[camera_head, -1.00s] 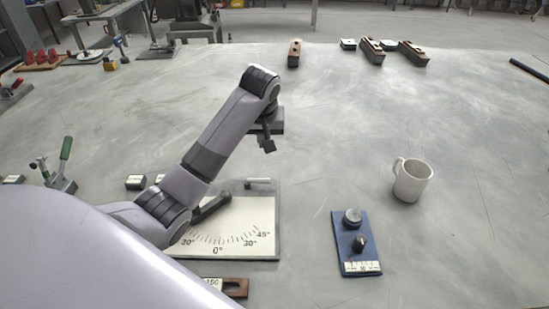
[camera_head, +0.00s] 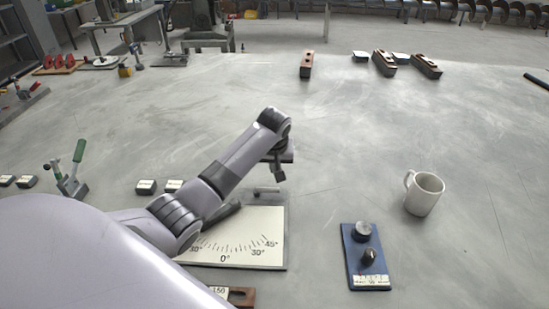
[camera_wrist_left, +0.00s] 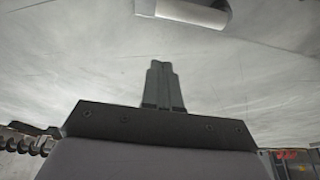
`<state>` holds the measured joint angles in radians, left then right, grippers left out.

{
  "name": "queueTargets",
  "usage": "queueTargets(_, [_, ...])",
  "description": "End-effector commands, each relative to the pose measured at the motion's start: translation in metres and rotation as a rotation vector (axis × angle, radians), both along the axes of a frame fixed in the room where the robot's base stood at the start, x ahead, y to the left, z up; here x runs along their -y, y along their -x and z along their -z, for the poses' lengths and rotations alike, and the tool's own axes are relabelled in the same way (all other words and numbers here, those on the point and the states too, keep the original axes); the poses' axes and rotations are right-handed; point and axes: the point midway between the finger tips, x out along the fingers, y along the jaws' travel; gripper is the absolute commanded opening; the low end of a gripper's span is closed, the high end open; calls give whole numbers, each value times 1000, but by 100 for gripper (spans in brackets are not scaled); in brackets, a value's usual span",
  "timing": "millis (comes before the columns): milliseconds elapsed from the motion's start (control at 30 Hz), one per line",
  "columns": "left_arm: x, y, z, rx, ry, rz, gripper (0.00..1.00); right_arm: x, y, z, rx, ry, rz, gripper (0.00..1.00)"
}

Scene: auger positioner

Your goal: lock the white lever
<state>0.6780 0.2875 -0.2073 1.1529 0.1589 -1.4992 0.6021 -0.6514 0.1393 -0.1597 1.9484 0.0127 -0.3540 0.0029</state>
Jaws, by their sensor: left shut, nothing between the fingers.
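The white lever (camera_head: 266,190) is a short pale bar at the back edge of the white angle-scale board (camera_head: 262,248). A dark bar (camera_head: 226,212) lies across the board and is partly hidden by my left arm. My left gripper (camera_head: 279,176) points down just above and slightly right of the lever, apart from it as far as I can tell. In the left wrist view its two fingers (camera_wrist_left: 162,82) are pressed together and empty, and the white lever (camera_wrist_left: 185,10) shows at the top edge, beyond the fingertips. My right gripper is in no view.
A blue plate with knobs (camera_head: 366,258) and a white mug (camera_head: 424,193) stand to the right. A green-handled clamp (camera_head: 72,172) and small labelled blocks (camera_head: 146,187) are at left. Wooden blocks (camera_head: 384,63) lie far back. The middle of the table is clear.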

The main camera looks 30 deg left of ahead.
Motion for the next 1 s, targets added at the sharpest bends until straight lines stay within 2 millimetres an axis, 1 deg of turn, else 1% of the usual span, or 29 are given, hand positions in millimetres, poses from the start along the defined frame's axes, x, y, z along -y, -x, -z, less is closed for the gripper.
queueTargets(33, [-1, -2, 9, -4, 0, -1, 0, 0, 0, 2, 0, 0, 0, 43])
queueTargets(200, [9, 16, 10, -1, 0, 2, 0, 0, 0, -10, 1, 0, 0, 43])
queueTargets(400, [17, 28, 14, 0, 0, 1, 0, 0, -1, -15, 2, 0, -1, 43])
queueTargets(600, [19, 31, 15, 0, 1, 0, 0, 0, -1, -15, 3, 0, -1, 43])
queueTargets(1000, [20, 29, 15, 0, 1, 7, 0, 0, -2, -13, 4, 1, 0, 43])
